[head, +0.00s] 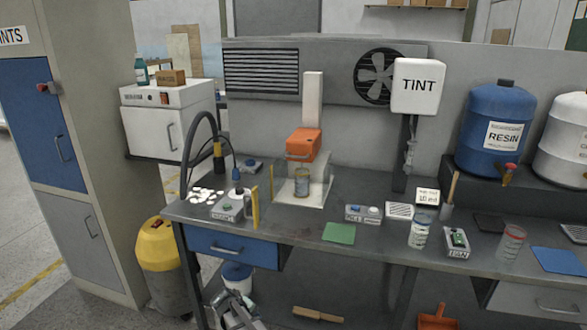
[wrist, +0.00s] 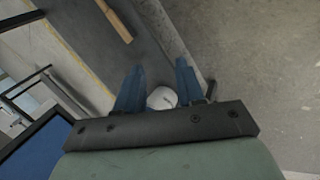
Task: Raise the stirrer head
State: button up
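The stirrer has an orange head (head: 303,145) low on a white upright column (head: 313,100), over a pale base (head: 313,192) at the back of the bench. The head has a pale handle-like bar at its front. A clear cup (head: 302,184) stands on the base right under the head; whether a stirring shaft is inside it is too small to tell. My gripper (head: 232,300) is low in front of the bench, below the worktop and well away from the stirrer. In the wrist view my gripper's two blue fingers (wrist: 160,68) are apart with nothing held between them.
A black hose (head: 187,150) arches left of the stirrer, near a yellow upright post (head: 255,207). The blue drawer (head: 232,248) is shut. Clear worktop lies before the stirrer, beside a green mat (head: 339,233).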

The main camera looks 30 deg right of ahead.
aim_at(295, 157)
jog(key=w+r+t+h, duration=0.2)
jog(key=w+r+t, duration=0.1)
jog(key=w+r, duration=1.15)
jog(key=w+d+r+n+t+h, duration=0.1)
jog(key=w+d+r+t+h, duration=0.15)
jog(key=r, duration=1.15)
jog(key=w+d+r+t+h, duration=0.1)
jog(key=w+d+r, duration=0.25)
jog(key=r, duration=1.05)
jog(key=s+d+r+g+h, duration=0.1)
jog(key=d+r+h, duration=0.15)
jog(key=d, duration=0.35)
jog(key=s+d+r+g+h, duration=0.1)
jog(key=s+d+r+h, duration=0.1)
jog(key=d+r, duration=0.25)
jog(key=shift+n, duration=0.3)
jog(key=x, duration=0.9)
jog(key=f+x, duration=0.1)
jog(key=x, duration=0.3)
jog(key=shift+s+d, duration=0.1)
jog(key=shift+d, duration=0.1)
jog(key=shift+c, duration=0.5)
grip_shut()
